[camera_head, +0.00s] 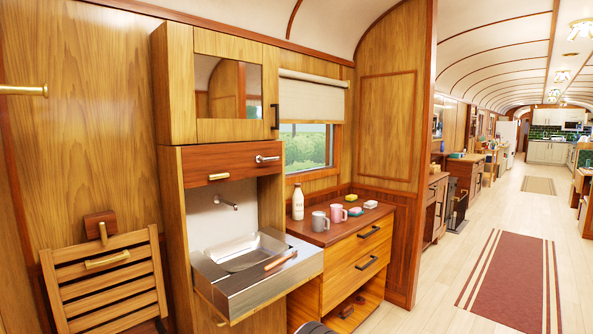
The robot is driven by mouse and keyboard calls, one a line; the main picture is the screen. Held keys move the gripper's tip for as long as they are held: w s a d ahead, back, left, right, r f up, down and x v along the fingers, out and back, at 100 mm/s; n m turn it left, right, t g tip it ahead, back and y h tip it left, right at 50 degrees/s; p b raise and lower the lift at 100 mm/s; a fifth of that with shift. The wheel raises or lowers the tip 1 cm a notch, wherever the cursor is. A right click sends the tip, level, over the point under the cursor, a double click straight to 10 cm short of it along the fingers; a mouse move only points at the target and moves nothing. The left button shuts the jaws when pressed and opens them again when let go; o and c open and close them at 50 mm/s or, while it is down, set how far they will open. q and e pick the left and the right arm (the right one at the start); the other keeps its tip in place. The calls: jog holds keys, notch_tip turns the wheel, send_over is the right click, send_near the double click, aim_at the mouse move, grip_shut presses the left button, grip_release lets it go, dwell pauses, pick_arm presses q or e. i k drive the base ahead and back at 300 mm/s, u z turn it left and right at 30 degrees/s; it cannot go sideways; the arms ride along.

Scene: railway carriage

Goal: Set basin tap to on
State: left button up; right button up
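The basin (240,262) is a steel sink set in a wooden cabinet left of the middle. A small silver tap spout (226,203) sticks out from the pale back wall above it. I see no water running from it. A silver lever-like fitting (267,158) sits on the reddish wooden panel above the basin; I cannot tell whether it belongs to the tap. A reddish-brown stick-like thing (281,260) with a pale end lies on the basin's right rim. Neither of my grippers is in view.
A folded slatted wooden seat (105,285) is left of the basin. A drawer unit (355,262) stands to its right, with a bottle (298,202), a grey mug (320,222) and a pink mug (338,214) on top. The aisle floor with a red rug (510,280) is clear.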

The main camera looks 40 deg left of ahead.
aim_at(258, 158)
jog(key=u, duration=0.6)
jog(key=i, duration=1.15)
jog(key=u, duration=0.95)
